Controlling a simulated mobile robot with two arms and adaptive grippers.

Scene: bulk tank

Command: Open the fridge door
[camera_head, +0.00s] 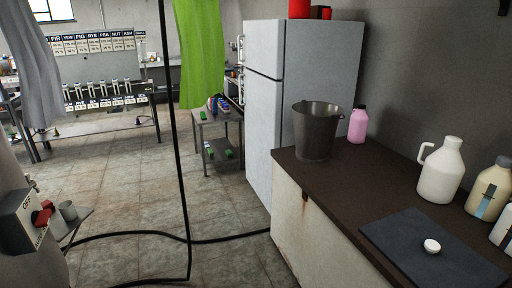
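The fridge (312,75) is a tall, pale grey-white unit standing against the right wall, past the dark counter. Its narrow front faces left, with a short upper door (262,47) and a longer lower door (258,140) split by a dark seam. Both doors look shut. Small handle-like parts show at the front's left edge, too small to make out well. The counter hides the fridge's lower right side. Neither of my grippers is in view.
A dark-topped counter (345,200) with a bucket (316,135), pink bottle (358,125) and white jug (441,172) stands before the fridge. A black hose (130,233) crosses the floor. A small metal table (218,117) stands left of the fridge. Tiled floor (140,190) lies open.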

